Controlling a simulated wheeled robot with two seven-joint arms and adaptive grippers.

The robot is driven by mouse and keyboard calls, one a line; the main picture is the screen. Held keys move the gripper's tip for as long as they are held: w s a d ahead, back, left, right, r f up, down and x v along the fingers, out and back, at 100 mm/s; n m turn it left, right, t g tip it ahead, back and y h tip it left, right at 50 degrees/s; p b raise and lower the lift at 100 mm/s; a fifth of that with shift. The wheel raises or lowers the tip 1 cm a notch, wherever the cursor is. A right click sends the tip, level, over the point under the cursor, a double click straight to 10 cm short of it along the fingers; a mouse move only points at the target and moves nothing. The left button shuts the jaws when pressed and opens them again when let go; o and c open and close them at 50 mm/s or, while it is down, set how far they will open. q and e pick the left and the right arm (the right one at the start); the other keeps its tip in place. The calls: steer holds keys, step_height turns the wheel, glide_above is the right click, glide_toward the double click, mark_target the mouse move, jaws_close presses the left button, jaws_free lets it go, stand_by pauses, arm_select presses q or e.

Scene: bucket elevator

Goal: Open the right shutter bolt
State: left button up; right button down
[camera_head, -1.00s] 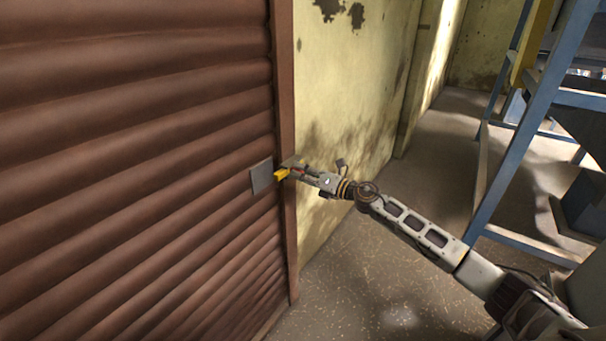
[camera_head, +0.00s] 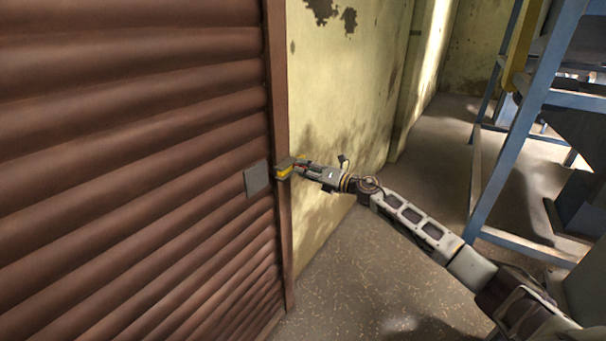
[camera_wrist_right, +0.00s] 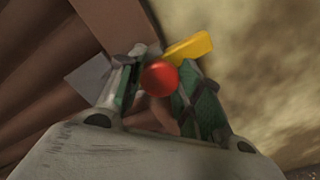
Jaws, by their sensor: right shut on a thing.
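The right shutter bolt is at the shutter's right edge. A yellow piece (camera_head: 283,174) sits on the brown door frame, and it also shows in the right wrist view (camera_wrist_right: 188,47). A flat grey plate (camera_head: 257,179) is on the shutter (camera_head: 130,170) just left of it, with a small gap between, and shows at left in the wrist view (camera_wrist_right: 88,76). My right gripper (camera_head: 300,166) is at the frame beside the yellow piece. In the wrist view its fingers (camera_wrist_right: 158,90) are shut around a red ball knob (camera_wrist_right: 159,77). My left gripper is out of view.
A stained yellow wall (camera_head: 335,110) stands just right of the frame. A blue metal frame (camera_head: 515,150) stands at the right. The speckled floor (camera_head: 370,270) between them is clear below my arm.

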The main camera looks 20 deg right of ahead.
steer(key=shift+d, duration=0.15)
steer(key=c, duration=0.9)
jaws_free()
steer(key=shift+c, duration=0.2)
steer(key=v, duration=1.1)
steer(key=shift+s+d, duration=0.3)
stand_by(0.5)
